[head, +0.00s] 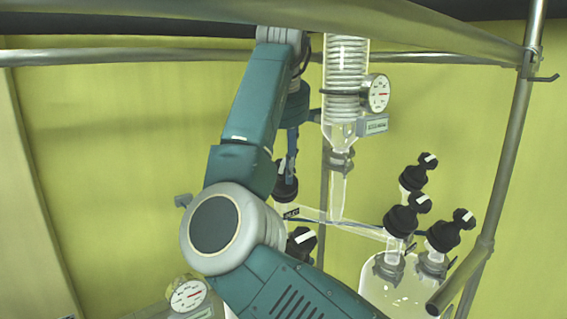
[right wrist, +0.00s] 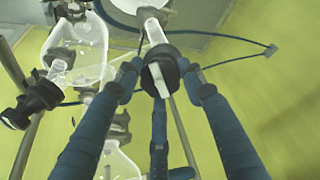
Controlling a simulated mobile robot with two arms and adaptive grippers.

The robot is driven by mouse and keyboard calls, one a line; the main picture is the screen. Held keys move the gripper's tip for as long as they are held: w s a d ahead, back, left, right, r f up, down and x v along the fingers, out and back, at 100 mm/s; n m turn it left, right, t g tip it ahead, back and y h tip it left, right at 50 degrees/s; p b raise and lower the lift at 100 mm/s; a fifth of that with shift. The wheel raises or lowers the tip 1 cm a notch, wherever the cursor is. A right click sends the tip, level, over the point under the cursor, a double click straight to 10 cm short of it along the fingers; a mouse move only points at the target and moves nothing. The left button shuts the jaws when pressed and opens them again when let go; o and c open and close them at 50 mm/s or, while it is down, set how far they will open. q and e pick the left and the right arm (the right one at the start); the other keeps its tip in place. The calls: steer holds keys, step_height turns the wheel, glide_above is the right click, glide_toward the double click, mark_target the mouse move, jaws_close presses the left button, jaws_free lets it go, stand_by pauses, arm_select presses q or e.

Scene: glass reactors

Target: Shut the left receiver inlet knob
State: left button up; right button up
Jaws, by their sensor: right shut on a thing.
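The left receiver inlet knob (head: 285,186) is a black knob on a glass stem, beside a small label that seems to read "INLET" in the head view. My right gripper (head: 291,152) reaches down to it from above, and my arm partly hides it. In the right wrist view the knob (right wrist: 157,74) has a white bar across its face. The fingers of my right gripper (right wrist: 160,80) close around it from both sides, with a third finger below. The left gripper is not in view.
Another black knob (head: 300,244) stands just below. Several more knobs (head: 404,214) top the right glass vessel (head: 392,292). A coiled glass condenser (head: 345,75) with a dial gauge (head: 378,93) hangs right of my arm. Metal frame bars (head: 500,170) cross the top and right.

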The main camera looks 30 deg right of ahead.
steer(key=shift+d+r+m, duration=0.1)
steer(key=shift+r+m, duration=0.2)
steer(key=shift+m, duration=0.1)
stand_by(0.4)
steer(key=m, duration=0.3)
steer(key=shift+m+t, duration=0.4)
steer(key=m, duration=0.3)
steer(key=m+t, duration=0.1)
steer(key=m, duration=0.2)
steer(key=shift+s+y, duration=0.1)
steer(key=shift+y, duration=0.2)
steer(key=m, duration=0.5)
steer(key=shift+f+t, duration=0.15)
steer(key=shift+t, duration=0.25)
steer(key=m, duration=0.5)
steer(key=shift+s+f+t+h, duration=0.1)
steer(key=shift+f+t+h, duration=0.05)
steer(key=shift+t+h, duration=0.2)
steer(key=shift+m, duration=0.4)
steer(key=shift+f, duration=0.15)
steer(key=o, duration=1.1)
steer(key=shift+s, duration=0.1)
